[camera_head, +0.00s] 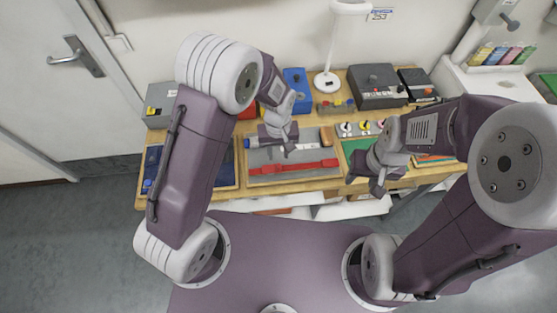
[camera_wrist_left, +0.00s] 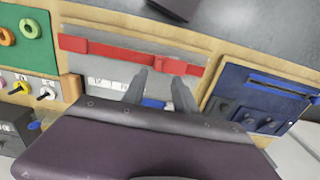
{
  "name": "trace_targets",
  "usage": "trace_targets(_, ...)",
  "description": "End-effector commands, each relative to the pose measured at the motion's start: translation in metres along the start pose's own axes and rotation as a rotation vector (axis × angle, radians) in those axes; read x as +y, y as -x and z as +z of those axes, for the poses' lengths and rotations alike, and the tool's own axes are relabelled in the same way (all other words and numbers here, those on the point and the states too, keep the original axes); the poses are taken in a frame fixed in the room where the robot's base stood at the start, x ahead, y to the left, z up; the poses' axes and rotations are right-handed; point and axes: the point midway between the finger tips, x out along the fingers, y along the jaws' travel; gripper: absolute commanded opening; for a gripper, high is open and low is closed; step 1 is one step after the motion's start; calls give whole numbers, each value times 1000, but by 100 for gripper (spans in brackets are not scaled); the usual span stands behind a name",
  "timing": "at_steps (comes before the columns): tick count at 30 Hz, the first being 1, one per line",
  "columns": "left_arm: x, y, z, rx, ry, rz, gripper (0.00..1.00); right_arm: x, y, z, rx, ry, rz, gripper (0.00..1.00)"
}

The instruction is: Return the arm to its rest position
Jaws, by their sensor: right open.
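My left gripper (camera_head: 287,148) hangs over the grey tray (camera_head: 265,178) in the middle of the wooden table. In the left wrist view its two fingers (camera_wrist_left: 160,92) stand apart with nothing gripped between them. A red strap-like item (camera_head: 293,168) lies along the tray, and it also shows in the left wrist view (camera_wrist_left: 110,52). A blue item (camera_head: 248,143) lies at the tray's back, partly hidden by my arm. My right gripper (camera_head: 371,184) is open and empty near the table's front edge, right of the tray.
A blue panel (camera_head: 225,177) lies left of the tray and a green board (camera_head: 352,148) right of it. A lamp (camera_head: 327,82), a blue box (camera_head: 294,76) and a dark grey box (camera_head: 376,84) stand along the back. A door (camera_head: 50,80) is at left.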

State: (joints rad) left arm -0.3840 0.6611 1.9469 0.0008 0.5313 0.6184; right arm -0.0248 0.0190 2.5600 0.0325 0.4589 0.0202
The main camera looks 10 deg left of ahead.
Motion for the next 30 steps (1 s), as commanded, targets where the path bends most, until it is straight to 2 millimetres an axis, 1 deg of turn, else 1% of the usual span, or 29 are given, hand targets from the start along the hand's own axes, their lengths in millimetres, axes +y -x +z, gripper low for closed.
trace_targets(3,0,14,-1,2,0,1,35,0,-3,0,0,0,0,46)
trace_targets(6,0,19,0,0,0,0,35,0,-3,0,0,0,0,46)
trace_targets(20,0,20,0,-1,0,0,35,0,-3,0,0,0,0,46)
trace_targets(22,-4,18,-3,2,14,2,35,0,-6,1,0,0,0,46)
trace_targets(23,-7,20,-9,14,29,9,35,0,-9,1,0,0,0,46)
trace_targets(24,-12,27,-20,41,57,27,35,0,-14,1,0,0,0,46)
trace_targets(25,-21,34,-26,62,87,40,35,0,-19,2,0,0,0,46)
trace_targets(26,-34,40,-29,77,121,49,35,0,-24,2,0,0,0,46)
trace_targets(27,-54,48,-27,94,166,57,35,1,-30,3,0,0,0,46)
trace_targets(28,-69,52,-22,105,187,61,35,1,-35,4,0,0,0,46)
trace_targets(29,-84,55,-15,114,193,63,35,1,-39,4,0,0,0,46)
trace_targets(30,-102,57,-2,125,187,64,35,1,-44,5,0,0,0,46)
